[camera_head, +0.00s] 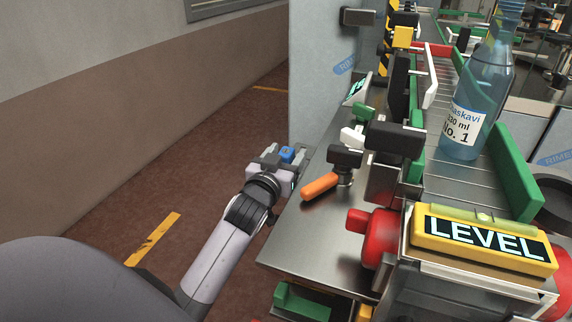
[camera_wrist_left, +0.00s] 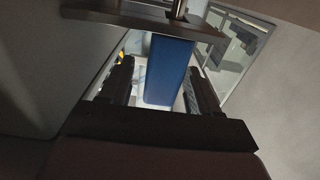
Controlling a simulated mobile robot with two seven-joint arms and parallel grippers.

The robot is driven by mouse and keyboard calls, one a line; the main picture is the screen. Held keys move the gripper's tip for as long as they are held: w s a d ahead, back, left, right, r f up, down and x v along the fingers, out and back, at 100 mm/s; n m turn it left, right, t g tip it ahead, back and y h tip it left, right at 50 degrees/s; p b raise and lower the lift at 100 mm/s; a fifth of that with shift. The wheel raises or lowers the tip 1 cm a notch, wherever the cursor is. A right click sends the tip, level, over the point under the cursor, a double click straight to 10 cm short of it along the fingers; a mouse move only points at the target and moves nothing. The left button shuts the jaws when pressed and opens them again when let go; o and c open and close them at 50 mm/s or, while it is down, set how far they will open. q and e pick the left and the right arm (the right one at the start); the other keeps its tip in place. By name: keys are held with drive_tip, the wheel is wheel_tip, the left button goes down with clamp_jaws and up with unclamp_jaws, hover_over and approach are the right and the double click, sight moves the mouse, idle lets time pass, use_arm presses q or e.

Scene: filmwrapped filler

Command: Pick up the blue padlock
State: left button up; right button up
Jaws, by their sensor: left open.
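The blue padlock (camera_head: 287,154) shows small at the end of my left arm, by the left edge of the metal table, in the head view. My left gripper (camera_head: 291,158) is there with it. In the left wrist view the padlock's blue body (camera_wrist_left: 170,70) stands between the two dark fingers of the left gripper (camera_wrist_left: 160,92), with a metal shackle at the top edge. The fingers are open, with a gap visible on each side of the blue body. My right gripper is not in view.
A metal table (camera_head: 300,240) holds an orange-handled tool (camera_head: 320,186) just right of the gripper. A conveyor with a large blue bottle (camera_head: 480,90) and green guides (camera_head: 513,172) is at the right. A yellow LEVEL sign (camera_head: 484,240) stands in front. The floor at left is clear.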

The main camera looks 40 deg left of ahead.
use_arm(q)
drive_tip(key=c, duration=1.1)
drive_tip(key=shift+r, duration=0.1)
drive_tip(key=shift+c, duration=0.2)
